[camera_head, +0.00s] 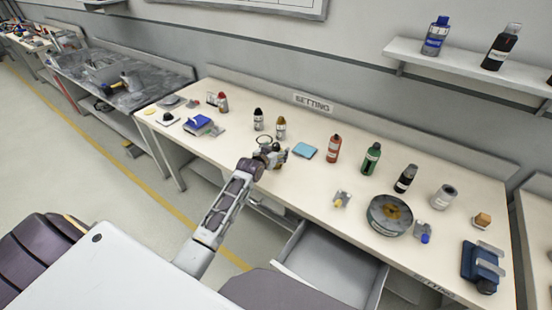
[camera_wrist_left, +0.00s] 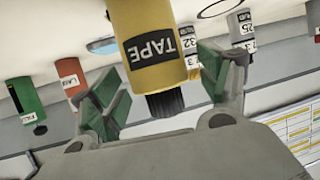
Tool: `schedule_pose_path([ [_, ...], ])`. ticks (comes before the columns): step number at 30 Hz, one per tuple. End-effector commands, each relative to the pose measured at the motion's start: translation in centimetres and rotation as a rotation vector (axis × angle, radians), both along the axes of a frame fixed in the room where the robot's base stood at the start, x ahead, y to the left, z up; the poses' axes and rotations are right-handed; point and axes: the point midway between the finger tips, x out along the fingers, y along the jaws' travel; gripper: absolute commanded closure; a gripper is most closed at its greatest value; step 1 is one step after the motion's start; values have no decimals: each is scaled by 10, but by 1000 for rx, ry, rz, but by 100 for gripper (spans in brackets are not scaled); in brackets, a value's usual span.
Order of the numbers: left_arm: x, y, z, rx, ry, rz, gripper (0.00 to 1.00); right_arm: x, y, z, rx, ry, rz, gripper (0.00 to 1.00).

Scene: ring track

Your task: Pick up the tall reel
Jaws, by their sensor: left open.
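A tall yellow cylinder (camera_head: 281,128) with a dark top, which I take to be the tall reel, stands upright on the long cream bench. In the left wrist view the yellow cylinder (camera_wrist_left: 153,45) is upside down, labelled TAPE, with a black ribbed end. My left gripper (camera_head: 275,153) is open and empty, on the near side of it. In the left wrist view the green pads of the left gripper (camera_wrist_left: 160,88) flank the cylinder's capped end. I cannot tell whether the cylinder is between the pads or just beyond them. My right gripper is out of view.
A dark-topped bottle (camera_head: 258,119) stands close left of the cylinder; a light blue pad (camera_head: 304,152) and a red bottle (camera_head: 333,148) lie to its right. An open drawer (camera_head: 330,268) juts from the bench front.

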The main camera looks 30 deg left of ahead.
Motion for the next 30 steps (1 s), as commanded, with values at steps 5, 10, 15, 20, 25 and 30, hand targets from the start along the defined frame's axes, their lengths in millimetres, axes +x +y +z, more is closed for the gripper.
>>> schedule_pose_path([
  [5,6,0,-2,0,-1,0,24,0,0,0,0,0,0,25],
  [10,6,0,-2,0,-1,0,24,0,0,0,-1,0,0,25],
  [15,6,0,-2,0,-1,0,24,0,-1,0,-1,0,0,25],
  [20,6,0,-2,0,-1,0,28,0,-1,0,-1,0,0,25],
  [25,6,0,-2,0,-1,0,50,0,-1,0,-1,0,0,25],
  [30,6,0,-2,1,-1,0,72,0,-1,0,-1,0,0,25],
])
